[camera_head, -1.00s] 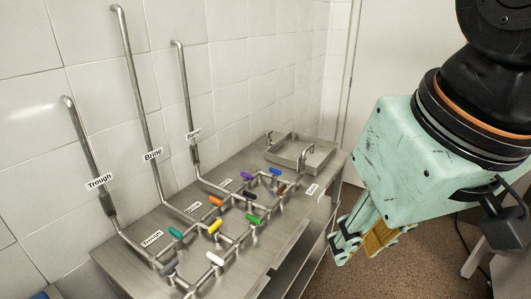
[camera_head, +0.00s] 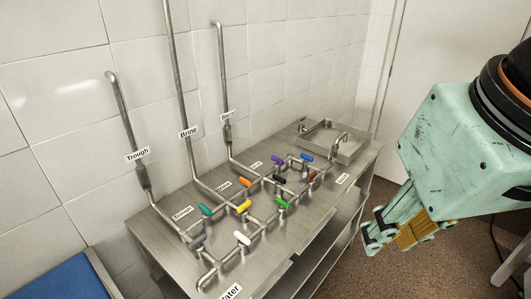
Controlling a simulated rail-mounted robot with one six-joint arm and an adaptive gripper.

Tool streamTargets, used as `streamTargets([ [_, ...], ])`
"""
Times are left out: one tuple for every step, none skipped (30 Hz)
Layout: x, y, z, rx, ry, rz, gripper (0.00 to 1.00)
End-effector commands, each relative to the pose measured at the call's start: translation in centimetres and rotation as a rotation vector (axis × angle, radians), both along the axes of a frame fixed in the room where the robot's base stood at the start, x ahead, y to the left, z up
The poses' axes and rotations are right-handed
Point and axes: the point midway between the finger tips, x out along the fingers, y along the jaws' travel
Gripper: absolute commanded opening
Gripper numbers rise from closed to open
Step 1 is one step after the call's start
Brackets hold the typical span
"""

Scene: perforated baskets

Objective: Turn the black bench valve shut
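The black valve handle (camera_head: 279,179) sits on the steel pipework in the middle of the bench (camera_head: 327,215). It is small in the head view, between the orange handle (camera_head: 249,182) and the brown-red handle (camera_head: 313,176), with the green handle (camera_head: 282,204) in front of it. My gripper (camera_head: 386,248) hangs to the right of the bench, well apart from the valve, pointing down and left. Its fingers and a yellow-brown part show, but whether they are open or shut is unclear.
Purple (camera_head: 277,160), blue (camera_head: 307,157), yellow (camera_head: 244,206), teal (camera_head: 205,210), white (camera_head: 242,238) and grey (camera_head: 198,242) handles crowd the pipes. Upright pipes (camera_head: 186,100) rise along the tiled wall. A blue surface (camera_head: 62,280) lies at lower left.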

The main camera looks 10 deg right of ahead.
Motion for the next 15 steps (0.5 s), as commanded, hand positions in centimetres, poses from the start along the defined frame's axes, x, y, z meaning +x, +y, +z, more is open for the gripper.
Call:
streamTargets([
  [0.0, 0.0, 0.0, 0.0, 0.0, 0.0, 0.23],
  [0.0, 0.0, 0.0, 0.0, 0.0, 0.001, 0.23],
  [0.1, 0.0, 0.1, 0.0, 0.001, 0.001, 0.23],
  [0.2, 0.0, 0.1, -0.001, 0.001, 0.002, 0.23],
  [0.3, 0.0, 0.2, -0.001, 0.002, 0.003, 0.23],
  [0.5, 0.0, 0.3, -0.002, 0.003, 0.006, 0.23],
  [0.6, 0.0, 0.4, -0.003, 0.003, 0.008, 0.23],
  [0.8, 0.0, 0.5, -0.003, 0.004, 0.009, 0.23],
  [1.1, 0.0, 0.7, -0.004, 0.006, 0.014, 0.23],
  [1.4, 0.1, 0.8, -0.005, 0.008, 0.016, 0.23],
  [1.7, 0.1, 1.0, -0.006, 0.011, 0.019, 0.23],
  [2.1, 0.1, 1.2, -0.007, 0.014, 0.024, 0.23],
  [2.4, 0.1, 1.4, -0.009, 0.015, 0.028, 0.23],
  [2.8, 0.1, 1.6, -0.01, 0.018, 0.033, 0.23],
  [3.4, 0.1, 1.8, -0.012, 0.021, 0.039, 0.23],
])
